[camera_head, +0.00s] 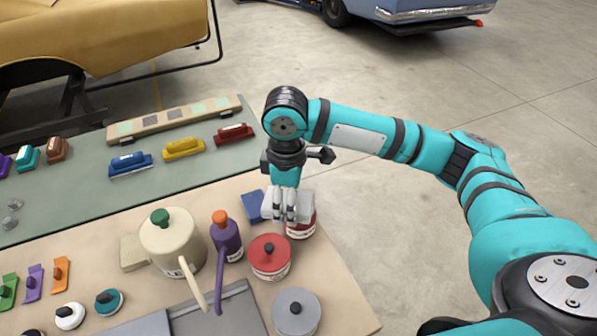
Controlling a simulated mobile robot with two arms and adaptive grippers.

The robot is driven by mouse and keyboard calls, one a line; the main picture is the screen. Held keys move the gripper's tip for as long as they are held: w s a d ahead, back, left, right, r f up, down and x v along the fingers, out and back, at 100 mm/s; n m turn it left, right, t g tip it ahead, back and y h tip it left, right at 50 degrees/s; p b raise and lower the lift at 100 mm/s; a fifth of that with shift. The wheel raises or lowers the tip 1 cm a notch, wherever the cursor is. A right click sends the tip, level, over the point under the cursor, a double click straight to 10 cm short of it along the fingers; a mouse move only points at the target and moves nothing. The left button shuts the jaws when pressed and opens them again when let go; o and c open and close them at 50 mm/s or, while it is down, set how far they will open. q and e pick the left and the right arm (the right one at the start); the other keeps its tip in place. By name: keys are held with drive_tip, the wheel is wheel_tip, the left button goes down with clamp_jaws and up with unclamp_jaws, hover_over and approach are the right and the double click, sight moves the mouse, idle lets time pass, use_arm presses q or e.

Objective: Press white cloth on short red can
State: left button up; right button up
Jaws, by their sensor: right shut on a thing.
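My right gripper (285,212) points down over the right part of the beige table. It is shut on a white cloth (304,202), which shows on both sides of the fingers. A short red can (301,230) with a pale label is right under the cloth, and the cloth covers its top. The cloth seems to touch the can, though the fingers hide part of the contact. My left gripper is not in view.
A red-lidded can (269,256), a grey-lidded can (296,312), a purple oil can (226,240) and a cream watering can (172,243) stand close by. A blue block (253,206) lies left of the gripper. Sanding blocks (183,149) lie on the green mat (80,197).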

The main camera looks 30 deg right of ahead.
use_arm(q)
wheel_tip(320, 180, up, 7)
drive_tip(key=p, duration=0.6)
use_arm(e)
drive_tip(key=w+d+f+n, duration=0.1)
drive_tip(key=w+d+n, duration=0.1)
drive_tip(key=n, duration=0.3)
drive_tip(key=w+d+f+n, duration=0.2)
drive_tip(key=w+n, duration=0.1)
drive_tip(key=n, duration=0.2)
drive_tip(key=w+d+f+n, duration=0.2)
drive_tip(key=n, duration=0.3)
drive_tip(key=shift+w+d+n, duration=0.15)
drive_tip(key=shift+d+n, duration=0.05)
drive_tip(key=shift+n, duration=0.1)
drive_tip(key=shift+f, duration=0.3)
wheel_tip(320, 180, down, 6)
drive_tip(key=b, duration=0.6)
drive_tip(key=shift+r+b, duration=0.25)
drive_tip(key=shift+b, duration=0.15)
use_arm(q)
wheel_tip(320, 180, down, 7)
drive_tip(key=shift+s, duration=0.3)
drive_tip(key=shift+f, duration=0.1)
use_arm(e)
drive_tip(key=shift+f, duration=0.45)
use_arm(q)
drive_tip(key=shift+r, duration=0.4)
use_arm(e)
drive_tip(key=shift+f, duration=0.1)
